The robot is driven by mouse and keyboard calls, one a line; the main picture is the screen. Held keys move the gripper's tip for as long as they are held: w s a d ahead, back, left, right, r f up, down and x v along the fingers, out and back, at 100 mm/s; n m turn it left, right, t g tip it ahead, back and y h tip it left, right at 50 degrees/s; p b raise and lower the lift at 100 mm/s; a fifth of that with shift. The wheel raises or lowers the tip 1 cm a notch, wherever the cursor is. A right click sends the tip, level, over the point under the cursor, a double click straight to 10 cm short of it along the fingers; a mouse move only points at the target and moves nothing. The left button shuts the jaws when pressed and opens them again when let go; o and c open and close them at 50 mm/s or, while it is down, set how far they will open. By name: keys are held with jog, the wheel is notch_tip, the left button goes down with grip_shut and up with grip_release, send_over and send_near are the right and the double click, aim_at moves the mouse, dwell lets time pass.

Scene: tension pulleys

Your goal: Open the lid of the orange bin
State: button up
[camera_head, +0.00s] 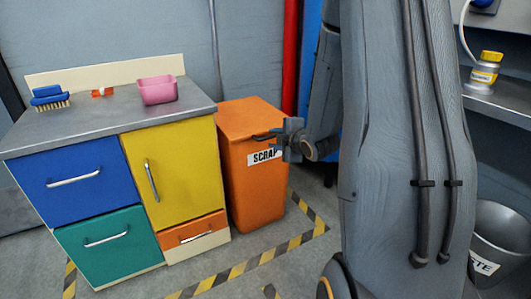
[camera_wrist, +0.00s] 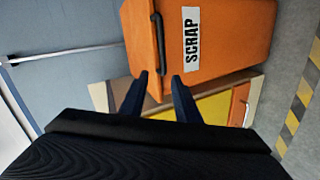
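The orange bin (camera_head: 255,195) with a "SCRAP" label stands to the right of the cabinet. Its lid (camera_head: 248,117) lies flat and closed on top. In the wrist view the bin (camera_wrist: 225,40) appears turned sideways, with a dark bar handle (camera_wrist: 159,45) at its front upper edge. My gripper (camera_head: 272,138) is in front of the bin near that edge, partly covering the label in the head view. In the wrist view my gripper (camera_wrist: 161,82) has its two dark fingers apart with nothing between them. The handle is just ahead of the fingertips, apparently not touched.
A cabinet with blue, teal, yellow and orange fronts (camera_head: 178,165) stands close on the left. A blue brush (camera_head: 49,97) and a pink container (camera_head: 157,90) are on it. A red pipe (camera_head: 290,60) rises behind the bin. Striped tape (camera_head: 262,257) marks the clear floor.

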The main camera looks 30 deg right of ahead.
aim_at(269, 138)
jog(key=w+f+n+b, duration=0.1)
jog(key=w+b, duration=0.1)
jog(key=w, duration=0.1)
jog(key=w+d+f+n+t+b, duration=0.1)
jog(key=w+f+b, duration=0.1)
jog(key=w, duration=0.1)
jog(key=w+d+f+n+t+y+b, duration=0.1)
jog(key=w+f+b, duration=0.1)
jog(key=w, duration=0.2)
jog(key=shift+d+f+b, duration=0.15)
jog(key=shift+b, duration=0.15)
jog(key=shift+s, duration=0.1)
grip_shut()
